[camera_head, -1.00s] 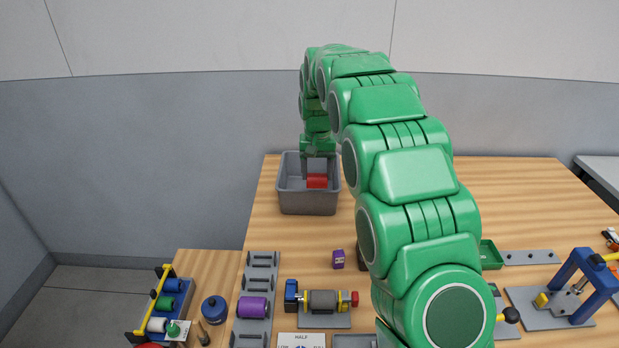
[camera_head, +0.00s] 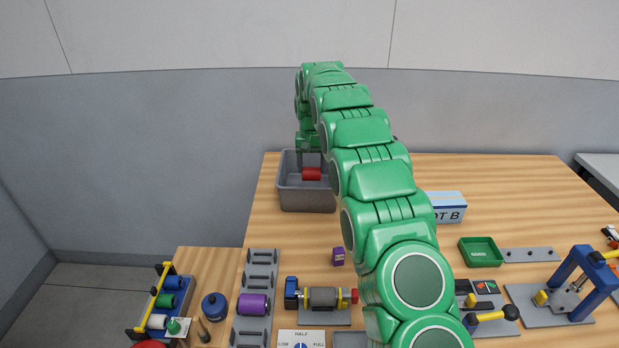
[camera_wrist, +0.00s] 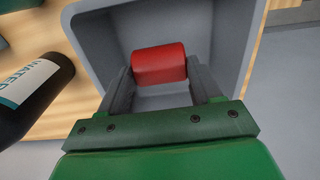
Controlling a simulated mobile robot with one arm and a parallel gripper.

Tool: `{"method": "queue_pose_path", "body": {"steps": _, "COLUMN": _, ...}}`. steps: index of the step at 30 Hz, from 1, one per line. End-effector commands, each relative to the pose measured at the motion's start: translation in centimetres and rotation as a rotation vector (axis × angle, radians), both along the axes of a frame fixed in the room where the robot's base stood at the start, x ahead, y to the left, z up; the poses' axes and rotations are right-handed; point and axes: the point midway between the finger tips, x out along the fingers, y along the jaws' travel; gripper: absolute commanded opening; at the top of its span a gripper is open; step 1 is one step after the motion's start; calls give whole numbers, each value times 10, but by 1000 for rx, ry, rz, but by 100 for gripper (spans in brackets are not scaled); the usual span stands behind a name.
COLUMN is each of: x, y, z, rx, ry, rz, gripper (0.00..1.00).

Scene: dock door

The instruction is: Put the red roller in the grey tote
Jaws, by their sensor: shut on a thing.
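The red roller (camera_head: 312,174) is between the fingers of my gripper (camera_head: 308,165), inside the opening of the grey tote (camera_head: 307,198) at the far left of the table. In the wrist view the red roller (camera_wrist: 159,64) lies crosswise at the fingertips of my gripper (camera_wrist: 159,75). The gripper is shut on it. The walls of the grey tote (camera_wrist: 215,30) surround the roller there. I cannot tell whether the roller touches the tote floor.
A dark bottle labelled WATER (camera_wrist: 35,95) is beside the tote in the wrist view. A box marked B (camera_head: 448,208) and a green tray (camera_head: 480,252) are to the right. A purple roller (camera_head: 253,304) sits on a grey rack (camera_head: 262,262) at the front left.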

Motion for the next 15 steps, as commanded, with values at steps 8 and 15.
{"method": "queue_pose_path", "body": {"steps": 8, "x": 18, "y": 4, "z": -23, "rx": 0, "ry": 2, "rz": 0, "gripper": 27}}
{"method": "queue_pose_path", "body": {"steps": 15, "x": 28, "y": 5, "z": -35, "rx": 0, "ry": 2, "rz": 0, "gripper": 27}}
